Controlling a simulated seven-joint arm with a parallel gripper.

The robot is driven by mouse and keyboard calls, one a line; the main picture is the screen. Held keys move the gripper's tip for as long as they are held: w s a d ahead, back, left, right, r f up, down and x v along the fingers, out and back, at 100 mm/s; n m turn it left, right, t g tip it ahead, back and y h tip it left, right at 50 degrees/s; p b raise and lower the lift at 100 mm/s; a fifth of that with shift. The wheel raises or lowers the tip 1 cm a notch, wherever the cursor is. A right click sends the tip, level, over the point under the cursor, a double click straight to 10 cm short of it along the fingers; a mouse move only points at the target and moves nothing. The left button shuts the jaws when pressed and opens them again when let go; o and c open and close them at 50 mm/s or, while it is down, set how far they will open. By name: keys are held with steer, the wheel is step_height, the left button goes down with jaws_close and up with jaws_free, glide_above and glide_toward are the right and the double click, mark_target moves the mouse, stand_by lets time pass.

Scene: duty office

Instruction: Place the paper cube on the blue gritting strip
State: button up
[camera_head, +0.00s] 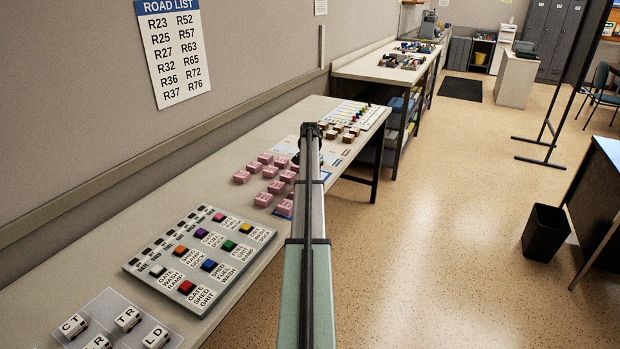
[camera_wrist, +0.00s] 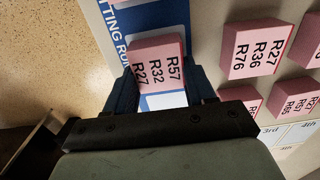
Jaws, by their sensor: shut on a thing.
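Several pink paper cubes (camera_head: 277,187) with printed road numbers stand on the long table in the head view. In the wrist view my gripper (camera_wrist: 162,88) is shut on one pink paper cube (camera_wrist: 155,62), marked R57, R32 and R27. One dark finger is on each side of it. The blue gritting strip (camera_wrist: 165,14), a blue and white card lettered "...TTING RUN", shows under and around the held cube. I cannot tell whether the cube touches it. In the head view my arm hides the gripper and most of the strip.
Other pink cubes (camera_wrist: 254,48) stand close to the right of the held one in the wrist view. The table's edge and floor (camera_wrist: 40,50) lie to the left. A button panel (camera_head: 200,255) stands nearer on the table; a pegged board (camera_head: 350,114) lies farther back.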

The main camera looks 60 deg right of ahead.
steer(key=shift+f, duration=0.1)
steer(key=o, duration=1)
steer(key=shift+o, duration=0.2)
step_height(320, 180, up, 12)
stand_by(0.3)
